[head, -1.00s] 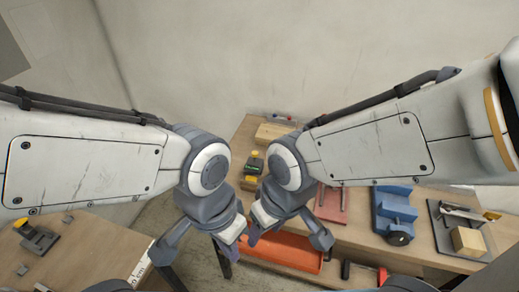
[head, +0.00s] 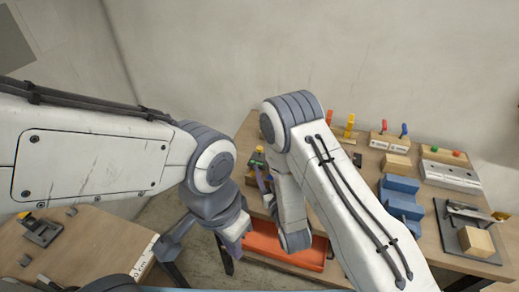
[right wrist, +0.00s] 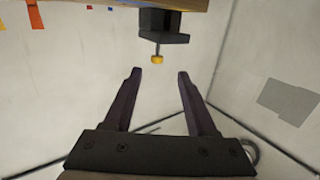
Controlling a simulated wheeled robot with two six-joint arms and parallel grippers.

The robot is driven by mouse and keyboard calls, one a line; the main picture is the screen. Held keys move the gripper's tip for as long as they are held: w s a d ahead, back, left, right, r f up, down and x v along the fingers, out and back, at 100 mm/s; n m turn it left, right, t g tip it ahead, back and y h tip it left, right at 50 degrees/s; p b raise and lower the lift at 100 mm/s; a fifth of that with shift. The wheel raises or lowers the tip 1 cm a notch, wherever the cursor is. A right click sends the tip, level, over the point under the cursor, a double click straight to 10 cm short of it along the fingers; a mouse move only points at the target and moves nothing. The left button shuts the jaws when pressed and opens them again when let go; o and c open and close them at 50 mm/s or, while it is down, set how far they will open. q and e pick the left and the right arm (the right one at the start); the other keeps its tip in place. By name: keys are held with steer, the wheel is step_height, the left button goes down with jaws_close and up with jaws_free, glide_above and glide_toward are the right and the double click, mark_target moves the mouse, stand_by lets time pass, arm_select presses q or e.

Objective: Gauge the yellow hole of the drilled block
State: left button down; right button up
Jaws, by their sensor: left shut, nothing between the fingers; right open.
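My left gripper (head: 238,238) hangs at the lower middle of the head view, shut and empty, to the left of the orange tray. I cannot tell for sure which thing is the drilled block, and no yellow hole can be made out. A grey block with dark openings (head: 451,177) stands at the right of the bench. Upright yellow-handled pieces (head: 350,124) stand at the back.
Blue blocks (head: 401,200), a wooden block (head: 476,241) on a dark plate and an orange tray (head: 290,247) are around. A side table (head: 90,250) stands at left.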

mark_target(260, 150)
steer(key=shift+t, duration=0.3)
steer(key=p+x, duration=0.3)
steer(key=x, duration=0.5)
steer(key=shift+w+r, duration=0.15)
steer(key=shift+w, duration=0.3)
steer(key=shift+w+a+p, duration=0.1)
steer(key=shift+w+p, duration=0.2)
steer(key=shift+w, duration=0.2)
jaws_close()
stand_by(0.4)
